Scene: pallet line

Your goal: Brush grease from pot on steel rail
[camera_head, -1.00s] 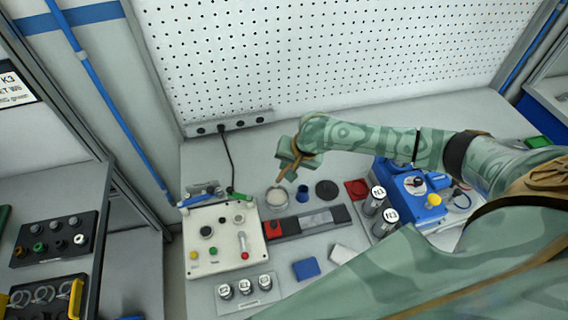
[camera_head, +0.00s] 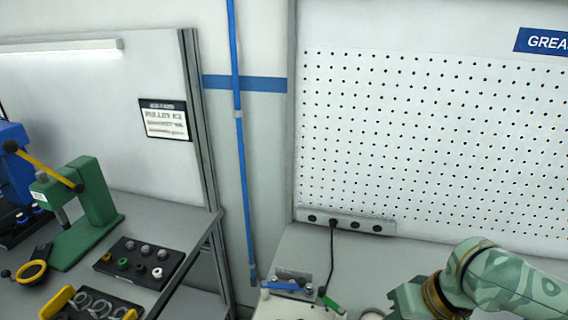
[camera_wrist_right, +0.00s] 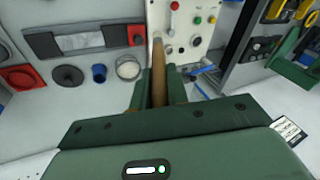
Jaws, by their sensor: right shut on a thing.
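My right gripper (camera_wrist_right: 160,90) is shut on a brown wooden-handled brush (camera_wrist_right: 158,75), which points away from the wrist. The gripper's green body also shows at the lower edge of the head view (camera_head: 408,298). The grease pot (camera_wrist_right: 128,68), a round pot with pale contents, stands on the bench left of the brush in the right wrist view. Its rim just shows at the bottom edge of the head view (camera_head: 372,315). The steel rail (camera_wrist_right: 82,40) lies in a dark holder farther left. The brush tip appears beyond the pot, over the control panel. My left gripper is not in view.
The panel (camera_wrist_right: 188,35) has knobs and buttons. A side bench with a green press (camera_head: 90,205) and part trays stands left. Pegboard (camera_head: 430,140) closes the back.

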